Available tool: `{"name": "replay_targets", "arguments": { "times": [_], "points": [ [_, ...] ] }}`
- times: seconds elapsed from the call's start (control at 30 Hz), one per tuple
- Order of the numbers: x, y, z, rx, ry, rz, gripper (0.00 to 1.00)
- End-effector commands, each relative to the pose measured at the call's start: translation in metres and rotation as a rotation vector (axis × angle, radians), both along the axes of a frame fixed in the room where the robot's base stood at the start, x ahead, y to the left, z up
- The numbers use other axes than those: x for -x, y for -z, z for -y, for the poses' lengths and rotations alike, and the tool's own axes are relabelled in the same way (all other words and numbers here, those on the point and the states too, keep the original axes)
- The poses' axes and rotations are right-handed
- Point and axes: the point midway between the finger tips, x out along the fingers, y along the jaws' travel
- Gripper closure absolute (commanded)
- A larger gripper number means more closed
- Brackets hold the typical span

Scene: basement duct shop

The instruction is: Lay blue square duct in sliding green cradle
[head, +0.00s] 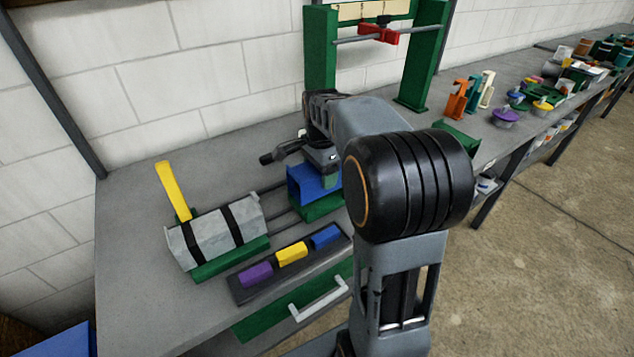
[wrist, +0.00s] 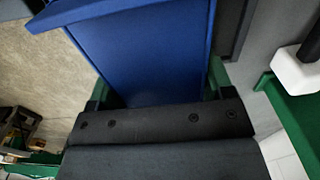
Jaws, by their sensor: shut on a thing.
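The blue square duct (head: 303,185) is at the middle of the bench, its open end facing front left. It also fills the upper middle of the wrist view (wrist: 145,50). My gripper (head: 326,172) is shut on the duct from above. The green cradle (head: 318,208) shows directly under the duct, on dark rails (head: 279,205). I cannot tell whether the duct fully rests in it. My arm hides the duct's right end and part of the cradle.
A grey duct (head: 205,237) with black straps lies in another green cradle at left, beside a raised yellow lever (head: 173,188). A dark tray (head: 247,288) with purple, yellow and blue blocks is in front. A green frame (head: 320,50) stands behind. The bench's far left is clear.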

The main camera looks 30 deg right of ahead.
Motion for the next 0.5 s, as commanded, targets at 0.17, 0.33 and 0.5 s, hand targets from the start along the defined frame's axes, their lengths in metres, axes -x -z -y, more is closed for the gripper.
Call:
{"name": "replay_targets", "arguments": {
  "times": [0.17, 0.33, 0.5],
  "points": [
    [-0.006, 0.02, -0.006, -0.001, 0.0, -0.004, 0.56],
    [-0.006, 0.037, -0.005, 0.0, 0.0, -0.001, 0.56],
    [-0.006, 0.04, -0.005, 0.0, 0.0, 0.0, 0.56]
  ]
}}
